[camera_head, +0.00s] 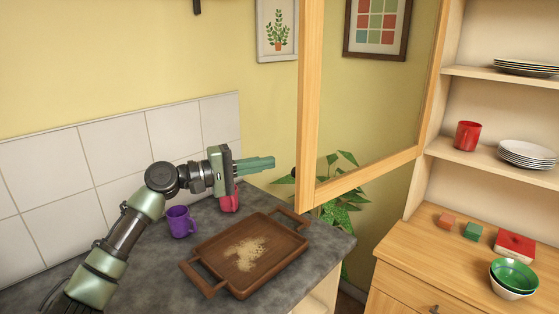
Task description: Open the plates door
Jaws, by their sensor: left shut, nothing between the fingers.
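The plates door (308,110) is a wood-framed glass door, swung wide open away from the cabinet (430,190). Its free edge is in the middle of the picture, and the wall shows through its pane. White plates (527,153) stand uncovered on the middle shelf, with patterned plates (526,67) on the shelf above. My left gripper (273,163) is shut and empty, over the grey counter. Its fingertips point right toward the door's free edge, with a gap between them in the picture. My right gripper is out of view.
On the counter (330,262) stand a wooden tray (210,257) with crumbs, a purple mug (180,222) and a pink item (229,203) partly behind my gripper. A plant (345,208) is behind the door. Blocks, a red box (515,244) and bowls (514,276) sit on the cabinet top.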

